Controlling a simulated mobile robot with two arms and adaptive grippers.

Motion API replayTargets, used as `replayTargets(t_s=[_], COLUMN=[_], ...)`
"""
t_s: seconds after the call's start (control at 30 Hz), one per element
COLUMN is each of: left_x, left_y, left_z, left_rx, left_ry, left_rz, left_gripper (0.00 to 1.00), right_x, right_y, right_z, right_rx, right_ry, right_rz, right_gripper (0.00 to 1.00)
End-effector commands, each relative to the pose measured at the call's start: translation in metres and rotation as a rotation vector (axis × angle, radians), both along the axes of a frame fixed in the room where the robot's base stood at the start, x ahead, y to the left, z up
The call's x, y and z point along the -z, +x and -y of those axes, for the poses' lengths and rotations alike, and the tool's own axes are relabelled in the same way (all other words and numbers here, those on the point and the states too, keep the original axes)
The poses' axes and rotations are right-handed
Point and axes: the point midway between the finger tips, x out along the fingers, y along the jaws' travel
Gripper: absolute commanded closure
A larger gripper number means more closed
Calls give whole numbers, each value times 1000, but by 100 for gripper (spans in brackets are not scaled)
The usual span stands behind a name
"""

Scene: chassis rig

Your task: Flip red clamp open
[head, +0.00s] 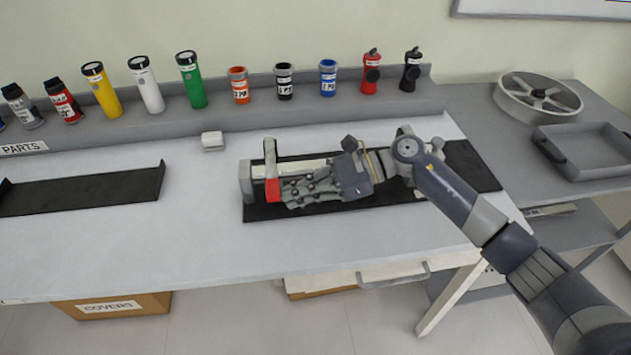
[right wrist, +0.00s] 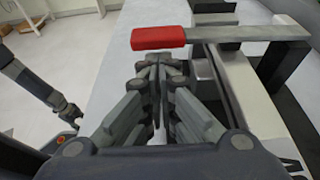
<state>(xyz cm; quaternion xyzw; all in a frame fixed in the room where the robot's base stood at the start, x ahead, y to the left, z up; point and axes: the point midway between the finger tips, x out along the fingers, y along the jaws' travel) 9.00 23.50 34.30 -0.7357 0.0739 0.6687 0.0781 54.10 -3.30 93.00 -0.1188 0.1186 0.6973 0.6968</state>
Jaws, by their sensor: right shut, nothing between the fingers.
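The red clamp handle (head: 273,190) is a red grip at the left end of the fixture on the black mat. In the right wrist view the red grip (right wrist: 158,38) sits on a flat grey lever (right wrist: 250,33) that extends to the right. My right gripper (head: 288,187) is shut with nothing in it. Its fingertips (right wrist: 160,65) are just short of the red grip; I cannot tell whether they touch it. The gripper hides part of the fixture. A dark arm of mine shows at the left of the wrist view; its gripper is too small to read.
A black mat (head: 375,205) lies under the fixture. A small white block (head: 212,141) stands behind it to the left. A black tray (head: 85,190) lies further left. Bottles and canisters line the back shelf. The table front (head: 180,250) is clear.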

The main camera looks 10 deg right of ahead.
Motion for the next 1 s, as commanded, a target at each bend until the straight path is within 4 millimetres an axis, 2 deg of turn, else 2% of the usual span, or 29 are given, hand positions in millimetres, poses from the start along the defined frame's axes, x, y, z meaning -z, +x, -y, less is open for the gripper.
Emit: replayTargets(t_s=[0.2, 0.67, 0.87, 1.0], left_x=[-5, -4, -5, -6], left_y=[0, -1, -2, -2], left_z=[0, 0, 0, -1], left_rx=[0, 0, 0, 0], left_ry=[0, 1, 1, 1], left_rz=[1, -3, -3, -4], left_gripper=[60, 60, 60, 60], right_x=[5, 3, -9, -24], right_y=[0, 0, -1, -4], right_z=[-14, -14, -14, -14], right_rx=[0, 1, 1, 1], right_ry=[0, 0, 0, 1], right_rz=[0, -11, -76, -165], right_gripper=[100, 100, 100, 100])
